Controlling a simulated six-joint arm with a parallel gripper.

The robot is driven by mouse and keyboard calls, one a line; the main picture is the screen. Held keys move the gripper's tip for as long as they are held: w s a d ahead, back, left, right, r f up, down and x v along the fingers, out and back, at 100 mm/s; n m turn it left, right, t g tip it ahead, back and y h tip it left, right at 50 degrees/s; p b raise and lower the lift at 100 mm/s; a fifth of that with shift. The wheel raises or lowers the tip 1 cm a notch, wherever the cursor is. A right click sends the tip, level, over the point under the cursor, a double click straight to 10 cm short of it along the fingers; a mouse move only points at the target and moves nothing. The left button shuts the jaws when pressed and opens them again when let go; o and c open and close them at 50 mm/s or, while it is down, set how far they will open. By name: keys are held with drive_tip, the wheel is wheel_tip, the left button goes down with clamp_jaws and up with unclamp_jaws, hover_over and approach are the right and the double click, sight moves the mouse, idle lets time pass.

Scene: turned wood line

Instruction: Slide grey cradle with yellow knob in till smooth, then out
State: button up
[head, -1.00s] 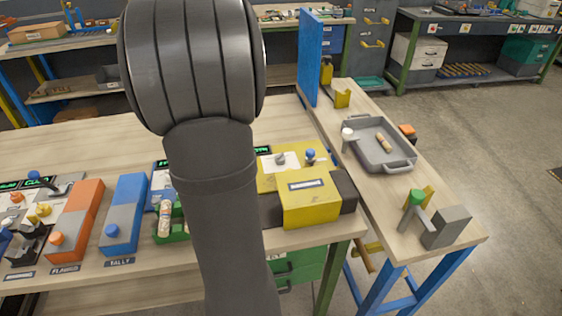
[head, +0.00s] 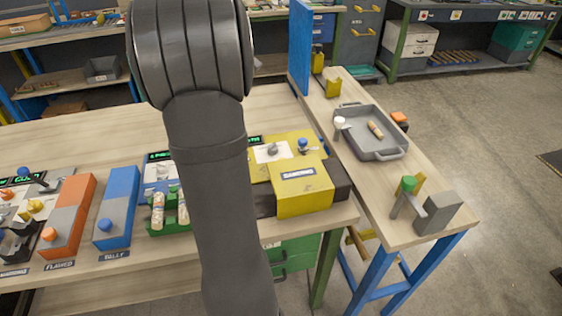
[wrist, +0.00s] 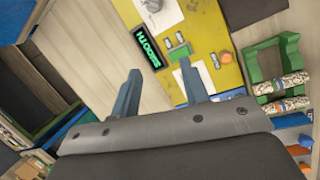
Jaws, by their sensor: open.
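My gripper (wrist: 158,88) is open and empty in the wrist view, its two fingers apart above the bench beside a yellow panel (wrist: 205,22). In the head view my arm hides it. A display (wrist: 147,48) at the panel reads SMOOTH in green. In the head view the yellow sanding box (head: 302,190) stands right of my arm, with dark sides. I cannot make out a grey cradle with a yellow knob at this box; my arm covers part of it. A yellow knob (head: 35,205) shows on a pale unit at the far left, too small to identify further.
A green rack (head: 170,226) holds two turned wood pieces left of my arm. A grey tray (head: 393,155) with one wood piece lies on the right side bench. Bare bench lies behind the boxes.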

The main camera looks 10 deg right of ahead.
drive_tip(key=s+d+f+m+g, duration=0.2)
drive_tip(key=d+m+g, duration=0.3)
drive_tip(key=d+m, duration=0.1)
drive_tip(key=x, duration=1.6)
drive_tip(key=shift+d+f, duration=0.35)
